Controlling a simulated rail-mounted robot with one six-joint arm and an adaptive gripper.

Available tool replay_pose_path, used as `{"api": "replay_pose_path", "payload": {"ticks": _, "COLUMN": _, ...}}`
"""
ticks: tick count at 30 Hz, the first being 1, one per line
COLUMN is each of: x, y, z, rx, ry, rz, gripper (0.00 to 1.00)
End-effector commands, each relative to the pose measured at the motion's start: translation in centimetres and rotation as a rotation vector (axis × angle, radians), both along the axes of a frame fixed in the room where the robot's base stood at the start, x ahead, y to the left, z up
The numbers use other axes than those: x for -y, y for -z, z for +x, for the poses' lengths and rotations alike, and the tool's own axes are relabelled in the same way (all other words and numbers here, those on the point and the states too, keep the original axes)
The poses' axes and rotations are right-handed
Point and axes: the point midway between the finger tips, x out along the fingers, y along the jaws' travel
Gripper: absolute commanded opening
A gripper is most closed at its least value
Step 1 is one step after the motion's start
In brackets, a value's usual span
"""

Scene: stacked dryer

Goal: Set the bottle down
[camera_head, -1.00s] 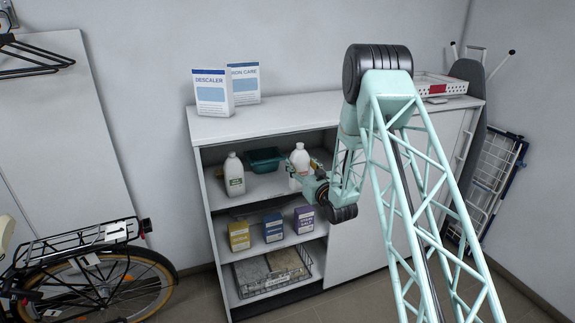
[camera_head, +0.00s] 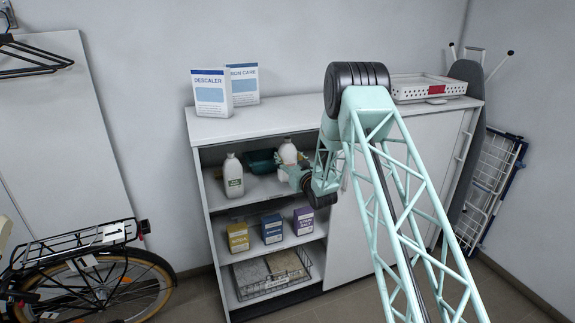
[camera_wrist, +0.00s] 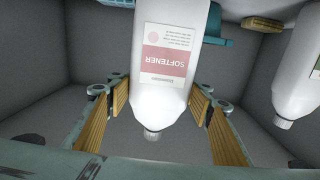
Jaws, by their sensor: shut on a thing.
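A white softener bottle (camera_head: 287,151) with a pinkish label is in the top compartment of the open shelf unit (camera_head: 207,222). My gripper (camera_head: 292,174) reaches in from the right and is shut on it. In the wrist view the bottle (camera_wrist: 163,55) appears upside down, cap toward the bottom, with the padded fingers of my gripper (camera_wrist: 160,100) on both sides. The gripper hides the bottle's lower part in the head view, so I cannot tell whether its base touches the shelf.
A second white bottle (camera_head: 233,176) with a green label stands to the left on the same shelf. A teal bin (camera_head: 262,160) sits behind, between the bottles. Yellow, blue and purple boxes (camera_head: 272,229) stand on the shelf below. The panel (camera_head: 345,240) closes the unit's right side.

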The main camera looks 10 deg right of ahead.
Motion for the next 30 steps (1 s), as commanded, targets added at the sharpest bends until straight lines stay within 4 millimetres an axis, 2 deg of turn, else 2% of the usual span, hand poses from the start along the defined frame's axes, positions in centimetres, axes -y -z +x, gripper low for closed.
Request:
{"api": "replay_pose_path", "payload": {"ticks": 7, "x": 0.0, "y": 0.1, "z": 0.0, "rx": 0.002, "ry": 0.000, "rz": 0.000, "gripper": 0.24}}
{"api": "replay_pose_path", "payload": {"ticks": 19, "x": 0.0, "y": 3.2, "z": 0.0, "rx": 0.002, "ry": 0.000, "rz": 0.000, "gripper": 0.24}}
{"api": "replay_pose_path", "payload": {"ticks": 30, "x": 0.0, "y": 3.3, "z": 0.0, "rx": 0.003, "ry": 0.000, "rz": 0.001, "gripper": 0.24}}
